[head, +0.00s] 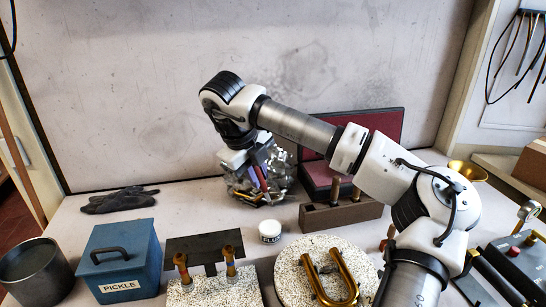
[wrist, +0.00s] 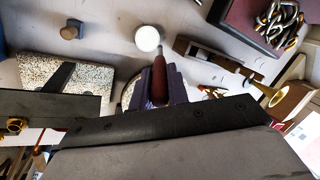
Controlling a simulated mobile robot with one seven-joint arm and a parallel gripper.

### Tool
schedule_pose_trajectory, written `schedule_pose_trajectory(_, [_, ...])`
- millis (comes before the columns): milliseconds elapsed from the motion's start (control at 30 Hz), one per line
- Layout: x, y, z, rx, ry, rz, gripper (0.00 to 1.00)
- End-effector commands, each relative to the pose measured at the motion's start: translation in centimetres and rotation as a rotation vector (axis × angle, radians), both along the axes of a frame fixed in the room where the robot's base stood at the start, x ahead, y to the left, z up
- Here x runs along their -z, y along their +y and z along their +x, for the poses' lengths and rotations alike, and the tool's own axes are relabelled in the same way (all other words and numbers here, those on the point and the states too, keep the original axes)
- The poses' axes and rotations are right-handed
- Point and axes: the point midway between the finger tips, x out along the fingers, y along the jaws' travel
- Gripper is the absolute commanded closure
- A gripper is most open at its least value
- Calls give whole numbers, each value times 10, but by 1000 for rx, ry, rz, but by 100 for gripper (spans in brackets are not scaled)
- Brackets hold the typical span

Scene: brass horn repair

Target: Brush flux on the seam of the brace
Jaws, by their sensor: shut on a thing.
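My gripper (head: 258,180) hangs high over the back of the bench in the head view. It is shut on a brush with a dark red handle (wrist: 160,80). In the wrist view the handle sticks out past the dark purple jaws (wrist: 176,86), its thin end toward the white flux jar (wrist: 148,39). The jar (head: 270,231) stands in the middle of the bench, apart from the gripper in the head view. A brass U-shaped tube (head: 345,284) lies on a round speckled slab (head: 290,272). I cannot make out the brace or its seam.
A blue pickle box (head: 120,262), a metal pot (head: 35,270) and a black glove (head: 118,200) are at left. A speckled block (head: 212,292) has brass pieces and a dark plate (head: 205,248) by it. A wooden holder (head: 345,215) and a red-lined case (head: 385,130) stand right.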

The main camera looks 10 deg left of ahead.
Motion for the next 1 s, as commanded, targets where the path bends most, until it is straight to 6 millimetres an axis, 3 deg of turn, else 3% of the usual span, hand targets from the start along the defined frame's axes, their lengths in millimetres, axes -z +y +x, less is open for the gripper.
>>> schedule_pose_trajectory(267, [15, 2, -2, -3, -4, -5, 100])
schedule_pose_trajectory(700, [57, 1, -2, -3, -4, -4, 100])
schedule_pose_trajectory(1000, [61, 1, -2, -3, -4, -4, 100])
